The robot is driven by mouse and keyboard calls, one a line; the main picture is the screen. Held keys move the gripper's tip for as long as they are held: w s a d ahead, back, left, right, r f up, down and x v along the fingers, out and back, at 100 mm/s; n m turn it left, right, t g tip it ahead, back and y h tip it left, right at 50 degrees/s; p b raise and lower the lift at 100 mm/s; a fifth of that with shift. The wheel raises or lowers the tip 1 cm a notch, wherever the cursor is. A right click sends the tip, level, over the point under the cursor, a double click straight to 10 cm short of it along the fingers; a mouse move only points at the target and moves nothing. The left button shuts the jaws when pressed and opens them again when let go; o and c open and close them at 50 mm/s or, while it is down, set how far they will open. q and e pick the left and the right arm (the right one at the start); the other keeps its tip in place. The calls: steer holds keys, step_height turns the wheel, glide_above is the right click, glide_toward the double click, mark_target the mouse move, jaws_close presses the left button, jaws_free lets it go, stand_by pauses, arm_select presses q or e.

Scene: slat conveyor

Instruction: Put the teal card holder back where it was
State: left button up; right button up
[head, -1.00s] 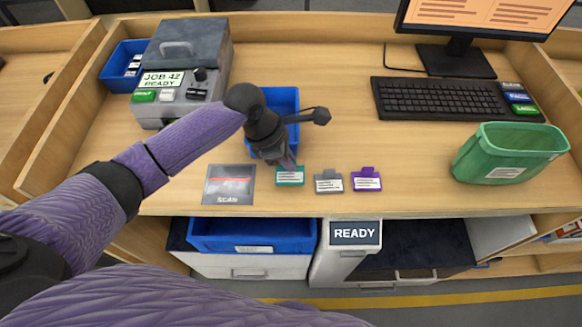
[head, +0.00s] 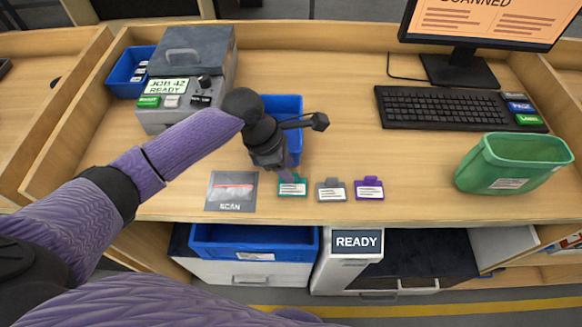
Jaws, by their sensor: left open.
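The teal card holder (head: 293,188) lies flat on the desk near its front edge, with a white label on it. It is the leftmost of three card holders in a row; a grey one (head: 331,191) and a purple one (head: 369,189) lie to its right. My left gripper (head: 284,172) is open, directly above and at the back edge of the teal holder, and hides part of it. I cannot tell whether the fingers touch it. My right gripper does not show.
The scan mat (head: 231,191) lies left of the holders. A blue tray (head: 287,107) stands behind my left gripper. A printer-like machine (head: 185,75) is at the back left, a keyboard (head: 435,107) at the back right, and a green bin (head: 486,172) at the right. The desk between is clear.

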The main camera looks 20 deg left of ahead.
arm_select(q)
steer(key=p+v, duration=0.2)
steer(key=v, duration=0.7)
steer(key=shift+r, duration=0.3)
steer(key=shift+a, duration=0.15)
stand_by(0.5)
